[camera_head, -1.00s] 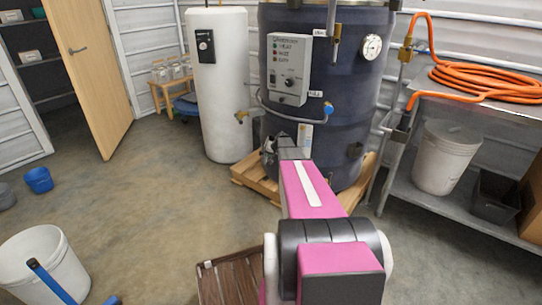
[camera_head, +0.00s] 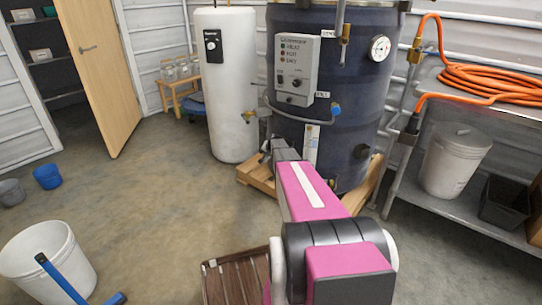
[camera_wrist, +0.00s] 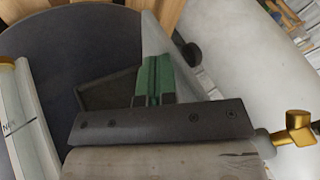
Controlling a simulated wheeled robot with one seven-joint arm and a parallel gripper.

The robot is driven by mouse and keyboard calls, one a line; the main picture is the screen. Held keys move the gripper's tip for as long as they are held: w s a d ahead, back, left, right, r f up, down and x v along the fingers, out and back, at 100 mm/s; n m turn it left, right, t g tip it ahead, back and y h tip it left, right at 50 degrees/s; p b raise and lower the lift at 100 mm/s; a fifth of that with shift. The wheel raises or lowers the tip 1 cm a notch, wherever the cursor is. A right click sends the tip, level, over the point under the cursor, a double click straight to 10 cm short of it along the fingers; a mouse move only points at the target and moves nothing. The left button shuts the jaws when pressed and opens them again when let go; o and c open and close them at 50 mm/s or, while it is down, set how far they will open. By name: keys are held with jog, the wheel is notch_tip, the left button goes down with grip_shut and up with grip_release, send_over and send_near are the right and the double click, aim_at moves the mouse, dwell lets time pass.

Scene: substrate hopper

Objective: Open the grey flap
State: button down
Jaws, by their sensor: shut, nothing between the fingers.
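My gripper (camera_wrist: 153,82) shows green fingertips in the wrist view, shut together with nothing between them. They lie against or just in front of a dark grey chute-like part (camera_wrist: 105,92) low on the blue tank (camera_wrist: 65,55). A lighter grey plate (camera_wrist: 155,38) stands beside the fingertips; it looks like the grey flap, standing out at an angle from the tank. I cannot tell whether the fingers touch it. In the head view my arm covers most of this spot on the tank (camera_head: 300,130), and the fingertips are hidden.
A white tank (camera_head: 228,95) with a brass valve (camera_wrist: 298,130) stands close on the left. A wooden pallet (camera_head: 258,178) is under the blue tank. A metal shelf (camera_head: 440,205) stands at right.

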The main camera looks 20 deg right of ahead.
jog(key=shift+w+a, duration=1.45)
jog(key=shift+w, duration=0.05)
